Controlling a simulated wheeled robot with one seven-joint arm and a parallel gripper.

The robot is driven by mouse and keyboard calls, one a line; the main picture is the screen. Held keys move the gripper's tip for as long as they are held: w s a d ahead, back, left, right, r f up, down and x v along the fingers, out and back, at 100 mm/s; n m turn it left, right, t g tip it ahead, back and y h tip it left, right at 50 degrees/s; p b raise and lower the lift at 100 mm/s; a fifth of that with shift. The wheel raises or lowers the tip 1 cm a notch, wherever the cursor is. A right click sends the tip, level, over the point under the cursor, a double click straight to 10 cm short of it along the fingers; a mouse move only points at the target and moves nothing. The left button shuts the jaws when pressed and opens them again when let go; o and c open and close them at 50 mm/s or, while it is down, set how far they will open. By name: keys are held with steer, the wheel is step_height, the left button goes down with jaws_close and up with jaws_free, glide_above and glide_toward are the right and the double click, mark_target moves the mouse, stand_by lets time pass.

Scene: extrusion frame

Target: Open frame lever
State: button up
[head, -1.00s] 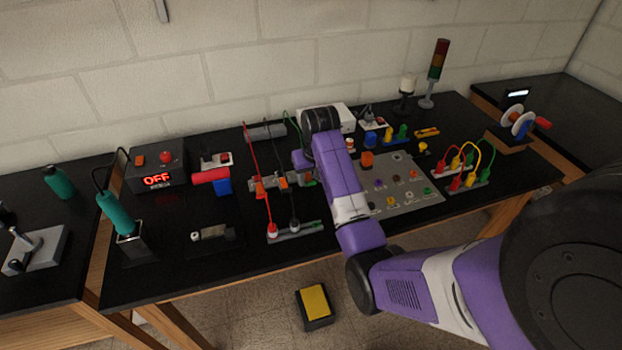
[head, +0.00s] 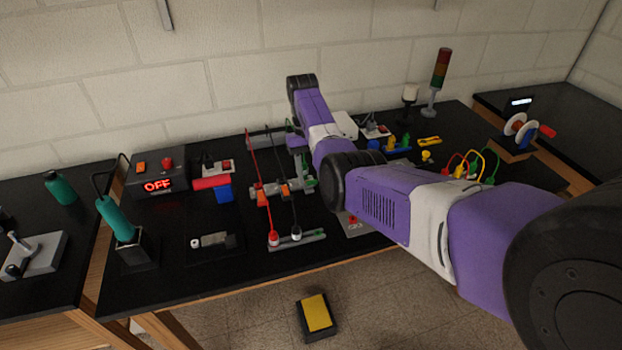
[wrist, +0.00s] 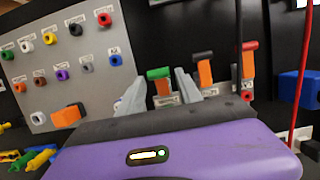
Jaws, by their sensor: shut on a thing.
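The extrusion frame (head: 272,190) lies across the middle of the bench in the head view. It carries a row of orange levers. The wrist view shows these levers with green, dark and red tips; the green-tipped lever (wrist: 159,74) stands between my fingers, the dark-tipped lever (wrist: 204,70) and red-tipped lever (wrist: 248,70) are to its right. My gripper (wrist: 160,79) has its two grey fingers on either side of the green-tipped lever and is shut on it. The contact is partly hidden by my purple hand, and my arm hides part of the frame's right end in the head view.
A red cable (head: 258,185) and a dark cable (head: 289,185) run over the frame to a front strip (head: 297,241). The grey plug panel (wrist: 75,65) is beside my gripper. A blue block (wrist: 298,88) is on the other side.

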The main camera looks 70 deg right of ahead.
steer(key=b, duration=0.2)
steer(key=shift+w+d+f+g+y+b, duration=0.2)
steer(key=shift+w+d+g+y+b, duration=0.1)
steer(key=shift+w+d+y+b, duration=0.1)
steer(key=shift+r+b, duration=0.1)
steer(key=shift+b, duration=0.5)
steer(key=shift+r, duration=0.1)
steer(key=shift+r+g+y+b, duration=0.2)
steer(key=shift+g+y+b, duration=0.1)
steer(key=shift+b, duration=0.1)
steer(key=o, duration=1.4)
steer(key=shift+s, duration=0.1)
steer(key=shift+c, duration=0.2)
steer(key=shift+r, duration=0.1)
